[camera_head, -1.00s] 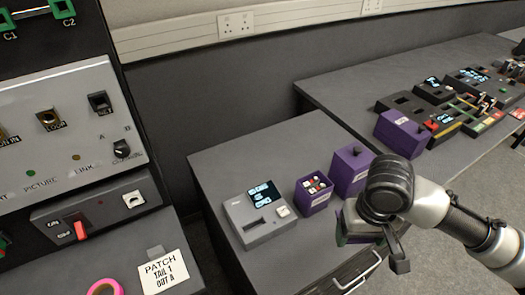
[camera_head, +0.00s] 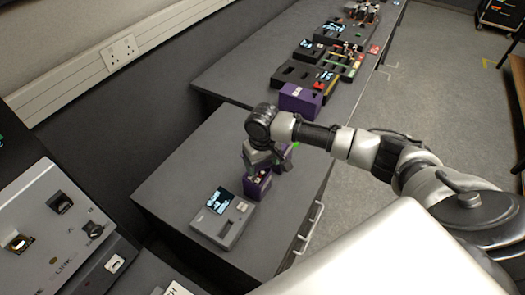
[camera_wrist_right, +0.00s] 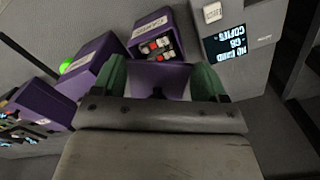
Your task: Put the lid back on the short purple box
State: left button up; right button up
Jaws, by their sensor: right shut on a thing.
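The short purple box (camera_head: 257,187) stands open on the grey cabinet top. In the right wrist view the open box (camera_wrist_right: 155,38) shows small white and red pieces inside. My right gripper (camera_wrist_right: 157,88) is shut on a purple lid (camera_wrist_right: 160,74) by its dark knob, between green fingertips. The lid is just short of the open box in that view; I cannot tell its height above it. In the head view my right gripper (camera_head: 268,162) is over or beside the box's far end and hides the lid. My left gripper is not in view.
A grey device (camera_head: 223,217) with a lit display stands next to the open box. A closed purple box (camera_wrist_right: 88,66) stands on its other side, and another purple box (camera_head: 300,101) lies beyond. Black panels with switches (camera_head: 305,75) fill the farther bench.

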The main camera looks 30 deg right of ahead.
jog(key=shift+w, duration=0.1)
jog(key=shift+f+b, duration=0.9)
jog(key=shift+b, duration=0.2)
notch_tip(320, 180, down, 3)
jog(key=b, duration=0.3)
jog(key=shift+r, duration=0.2)
jog(key=shift+f+b, duration=0.45)
jog(key=shift+f, duration=0.6)
jog(key=shift+r+p, duration=0.1)
jog(key=shift+p, duration=0.95)
jog(key=shift+f+p, duration=0.25)
jog(key=shift+p, duration=0.2)
jog(key=shift+p, duration=0.45)
dwell(0.5)
dwell(0.4)
jog(key=o, duration=0.9)
